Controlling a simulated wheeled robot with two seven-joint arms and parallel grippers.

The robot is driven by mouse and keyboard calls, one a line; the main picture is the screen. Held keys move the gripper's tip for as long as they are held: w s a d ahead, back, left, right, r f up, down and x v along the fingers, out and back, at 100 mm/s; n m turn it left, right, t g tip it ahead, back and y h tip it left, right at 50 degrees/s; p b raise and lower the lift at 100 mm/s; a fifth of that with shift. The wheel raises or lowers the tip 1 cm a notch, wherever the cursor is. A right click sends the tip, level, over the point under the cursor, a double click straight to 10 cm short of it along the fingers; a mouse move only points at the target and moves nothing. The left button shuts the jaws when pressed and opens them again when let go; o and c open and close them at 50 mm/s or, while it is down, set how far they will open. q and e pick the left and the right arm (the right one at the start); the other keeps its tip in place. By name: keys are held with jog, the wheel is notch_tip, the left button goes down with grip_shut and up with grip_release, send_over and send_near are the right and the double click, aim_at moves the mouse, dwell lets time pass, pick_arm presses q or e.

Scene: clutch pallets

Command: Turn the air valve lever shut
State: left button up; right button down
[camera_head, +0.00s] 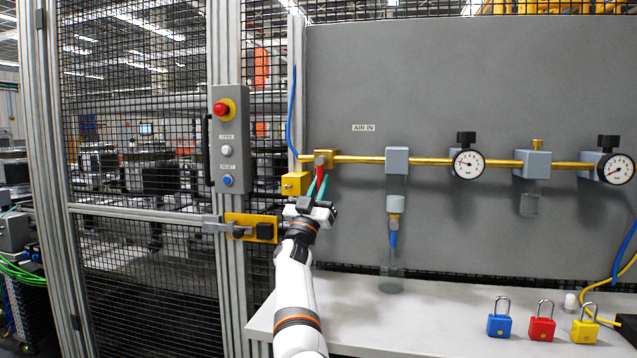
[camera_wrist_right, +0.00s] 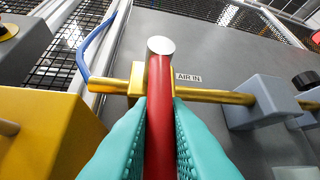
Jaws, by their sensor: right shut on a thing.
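The air valve lever is red and hangs down from the brass valve body (camera_head: 335,159) at the left end of the brass pipe, below the AIR IN label (camera_head: 363,128). In the right wrist view the red lever (camera_wrist_right: 159,115) runs down from a round pale cap (camera_wrist_right: 161,46), between the teal fingers. My right gripper (camera_head: 317,190) is shut on the lever; its fingertips (camera_wrist_right: 160,125) press on both sides. In the head view the fingers hide part of the lever. My left gripper is not in view.
A yellow block (camera_head: 295,183) sits just left of the lever. A control box (camera_head: 228,140) with a red button is on the post. Gauges (camera_head: 468,163) line the pipe to the right. Blue, red and yellow padlocks (camera_head: 541,328) stand on the shelf (camera_head: 430,325).

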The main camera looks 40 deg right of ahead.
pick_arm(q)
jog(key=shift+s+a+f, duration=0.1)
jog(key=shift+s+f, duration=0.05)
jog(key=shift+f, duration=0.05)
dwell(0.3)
pick_arm(e)
jog(key=c, duration=1.4)
grip_release()
